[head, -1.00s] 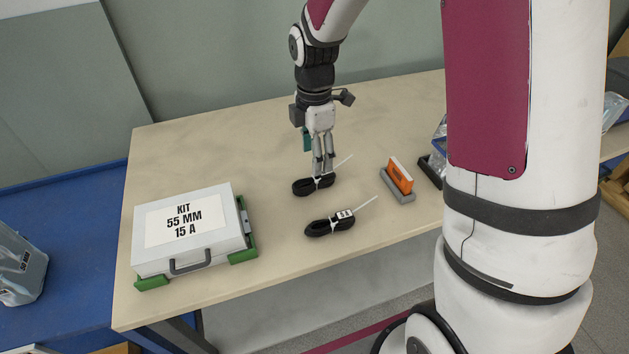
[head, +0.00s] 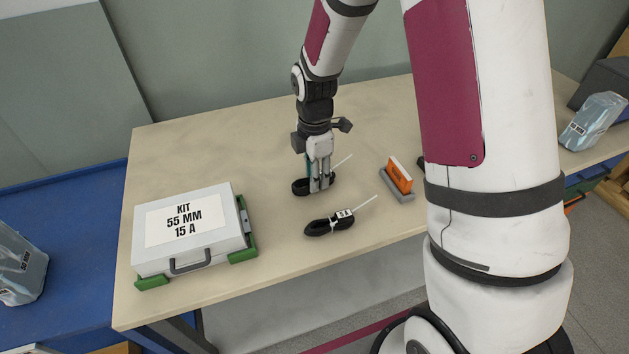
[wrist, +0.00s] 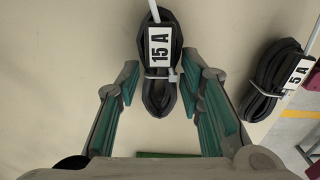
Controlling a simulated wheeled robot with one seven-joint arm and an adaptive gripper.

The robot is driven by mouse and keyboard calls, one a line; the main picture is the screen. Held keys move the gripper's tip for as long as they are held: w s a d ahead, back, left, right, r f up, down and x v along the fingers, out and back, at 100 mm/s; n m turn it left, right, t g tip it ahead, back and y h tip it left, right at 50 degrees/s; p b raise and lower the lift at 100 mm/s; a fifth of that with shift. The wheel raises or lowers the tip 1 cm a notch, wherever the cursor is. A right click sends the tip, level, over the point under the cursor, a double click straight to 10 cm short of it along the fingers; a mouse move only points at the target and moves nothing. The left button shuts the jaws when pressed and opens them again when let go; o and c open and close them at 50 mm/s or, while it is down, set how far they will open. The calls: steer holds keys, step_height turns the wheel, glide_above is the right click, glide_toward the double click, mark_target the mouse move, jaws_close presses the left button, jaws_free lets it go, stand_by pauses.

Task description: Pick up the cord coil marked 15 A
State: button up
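A black cord coil (head: 300,187) with a white tie lies on the table under my gripper (head: 320,190). In the wrist view this coil (wrist: 172,95) carries a white label reading 15 A. My gripper is open there, its green-padded fingers (wrist: 160,115) to either side of the coil's lower end, with gaps on both sides. A second black coil (head: 322,226) lies nearer the front edge, apart from my gripper.
A grey case (head: 215,252) labelled KIT 55 MM 15 A sits in green holders at the table's left. An orange block (head: 398,178) stands in a grey holder (head: 400,197) to the right of the coils. The table (head: 190,145) is clear behind and left of the coils.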

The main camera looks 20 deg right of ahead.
jaws_close()
steer(key=shift+r, duration=0.1)
